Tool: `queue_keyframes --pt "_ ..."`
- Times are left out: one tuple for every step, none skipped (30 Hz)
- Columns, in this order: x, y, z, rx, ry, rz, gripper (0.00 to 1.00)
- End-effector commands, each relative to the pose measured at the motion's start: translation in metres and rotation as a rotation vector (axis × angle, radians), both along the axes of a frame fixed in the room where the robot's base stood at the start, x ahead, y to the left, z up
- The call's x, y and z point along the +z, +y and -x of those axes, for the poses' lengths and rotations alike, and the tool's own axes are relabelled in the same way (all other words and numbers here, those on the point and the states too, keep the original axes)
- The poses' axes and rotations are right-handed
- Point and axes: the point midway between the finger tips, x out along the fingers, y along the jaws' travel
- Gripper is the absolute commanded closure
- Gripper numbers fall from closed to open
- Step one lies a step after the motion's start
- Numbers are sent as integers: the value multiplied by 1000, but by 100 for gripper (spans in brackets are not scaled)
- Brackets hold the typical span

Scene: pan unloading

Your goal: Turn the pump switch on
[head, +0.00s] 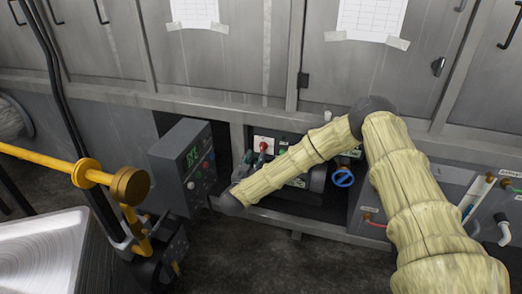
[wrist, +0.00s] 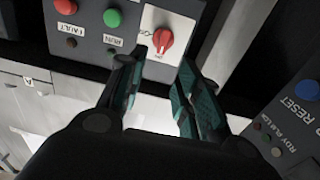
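The pump switch appears to be the red rotary knob (wrist: 163,41) on a white plate, set in a grey panel (wrist: 100,38) in the wrist view. Its plate (head: 264,141) also shows in the head view, inside the low opening under the cabinets. My gripper (wrist: 158,63) is open, with its teal-padded fingers apart and nothing between them. The fingertips point at the knob and stand just short of it, one on each side of its line. In the head view my forearm hides much of the panel; the fingertips (head: 254,158) show small before it.
Green (wrist: 112,18) and red (wrist: 66,6) buttons sit beside the knob. A grey control box (head: 182,165) with a green display stands left of the opening. A blue valve wheel (head: 343,176) is to the right. A yellow pipe (head: 50,160) runs at left.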

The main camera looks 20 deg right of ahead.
Motion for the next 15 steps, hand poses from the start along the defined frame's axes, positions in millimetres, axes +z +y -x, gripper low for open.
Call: queue_keyframes --pt "-2 -6 -7 -3 0 0 66" --pt "-2 -9 -11 -4 0 0 66" --pt "-2 -13 -16 -3 0 -1 66" --pt "-2 -15 -20 -3 0 -1 66" --pt "-2 -18 -24 -3 -1 -1 66" --pt "-2 -22 -30 -1 -1 -1 66" --pt "-3 -24 -34 -1 1 -1 66" --pt "-2 -27 -38 -2 0 0 66" --pt "-2 -30 -43 -2 0 -1 66" --pt "-2 -33 -46 -1 0 -1 66" --pt "-2 -35 -50 -2 0 -1 66" --pt "-2 -38 -54 -1 -1 -1 66" --pt "-2 -39 -57 0 0 -1 66" --pt "-2 -41 -60 0 1 -1 66" --pt "-1 -43 -63 1 0 0 66"
